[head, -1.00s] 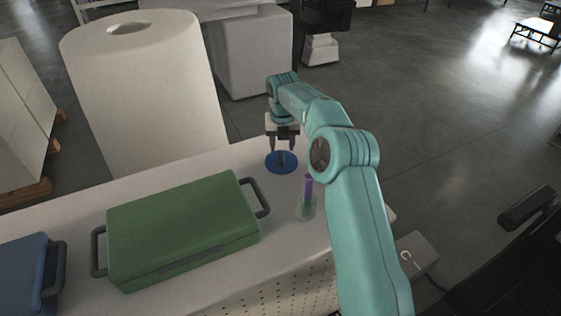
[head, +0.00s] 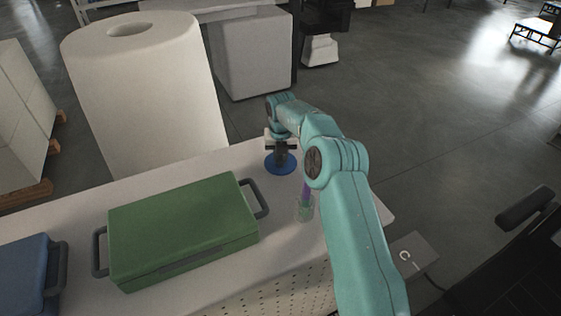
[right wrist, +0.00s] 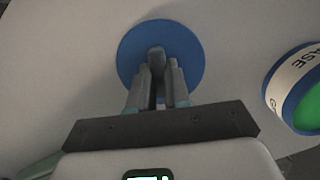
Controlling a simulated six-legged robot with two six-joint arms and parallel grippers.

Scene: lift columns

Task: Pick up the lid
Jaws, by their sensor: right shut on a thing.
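The lid (head: 272,168) is a flat blue disc with a dark upright knob, on the white table near its far edge. It also shows in the right wrist view (right wrist: 188,42), where the grey knob rises from its middle. My right gripper (head: 281,160) points down over the lid. In the right wrist view its fingers (right wrist: 158,85) are shut on the knob. The lid appears to rest on the table. My left gripper is not in view.
A green case (head: 180,225) with handles lies on the table (head: 90,205), with a blue case (head: 22,270) at the left. A large white roll (head: 150,100) stands behind.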

